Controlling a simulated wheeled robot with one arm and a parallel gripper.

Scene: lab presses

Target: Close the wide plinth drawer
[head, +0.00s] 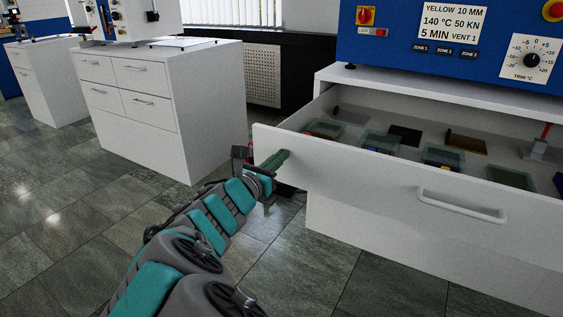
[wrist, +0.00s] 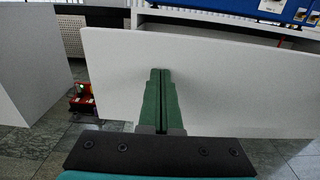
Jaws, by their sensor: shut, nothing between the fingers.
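The wide plinth drawer (head: 380,187) is pulled well out of the white plinth under the blue press, at the right in the head view. It has a white front with a bar handle (head: 462,206) and holds several small flat pieces. My gripper (head: 281,157) is shut and empty at the left end of the drawer front, away from the handle. In the wrist view my shut green fingers (wrist: 161,72) point at the plain white drawer front (wrist: 215,85). Whether the fingertips touch it I cannot tell.
The blue press (head: 450,45) stands on the plinth top above the drawer. A white drawer cabinet (head: 135,100) stands at the left, with tiled floor between. A small red and black object (wrist: 82,100) lies on the floor left of the drawer front.

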